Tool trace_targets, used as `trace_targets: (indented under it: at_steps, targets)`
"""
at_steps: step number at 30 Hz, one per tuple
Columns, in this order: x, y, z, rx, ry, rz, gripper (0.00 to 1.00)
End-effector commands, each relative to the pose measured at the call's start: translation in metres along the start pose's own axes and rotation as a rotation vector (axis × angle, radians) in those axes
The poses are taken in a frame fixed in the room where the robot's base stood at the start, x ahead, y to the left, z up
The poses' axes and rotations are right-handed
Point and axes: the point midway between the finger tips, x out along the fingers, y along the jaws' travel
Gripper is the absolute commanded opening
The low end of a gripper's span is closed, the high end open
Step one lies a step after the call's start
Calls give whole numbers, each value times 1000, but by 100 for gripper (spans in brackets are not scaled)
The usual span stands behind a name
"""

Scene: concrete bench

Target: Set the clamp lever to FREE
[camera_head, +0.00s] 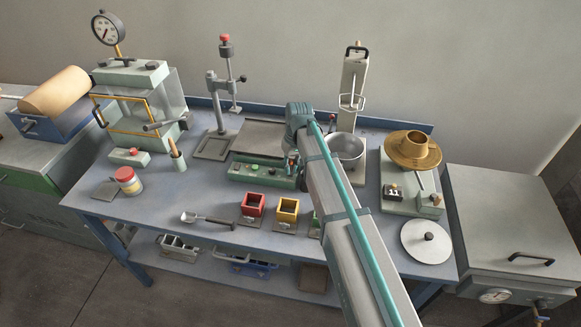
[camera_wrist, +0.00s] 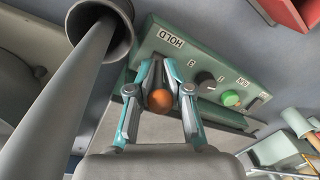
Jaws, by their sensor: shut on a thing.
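The green control box (camera_head: 258,172) lies flat on the bench, left of the mixing bowl. In the wrist view its panel (camera_wrist: 213,62) carries a HOLD label, a dark knob and a green button. The orange ball end of the clamp lever (camera_wrist: 160,100) sits between my fingers. My gripper (camera_wrist: 163,78) is shut on this ball, close against the panel; in the head view it is at the box's right end (camera_head: 291,165). The lever's shaft is mostly hidden by the fingers, and I see no FREE label.
A steel bowl (camera_head: 348,149) stands just right of my gripper. Red (camera_head: 253,205) and yellow (camera_head: 287,210) moulds stand in front of the box. A grey stand (camera_head: 217,120) is behind left, and a brass flow table (camera_head: 413,150) is at right.

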Motion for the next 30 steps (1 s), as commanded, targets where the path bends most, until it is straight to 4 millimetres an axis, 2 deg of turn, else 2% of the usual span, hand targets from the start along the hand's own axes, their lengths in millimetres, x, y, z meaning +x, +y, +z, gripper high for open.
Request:
trace_targets:
  at_steps: [5,10,19,20,23,30]
  targets:
    - [-2,1,-2,2,-5,-4,0]
    - [-4,4,-8,13,-81,-54,0]
    - [-2,3,-5,15,-107,-73,0]
    - [-2,3,-6,15,-107,-73,18]
    - [-1,3,-6,15,-107,-73,33]
    - [0,3,-5,14,-109,-73,33]
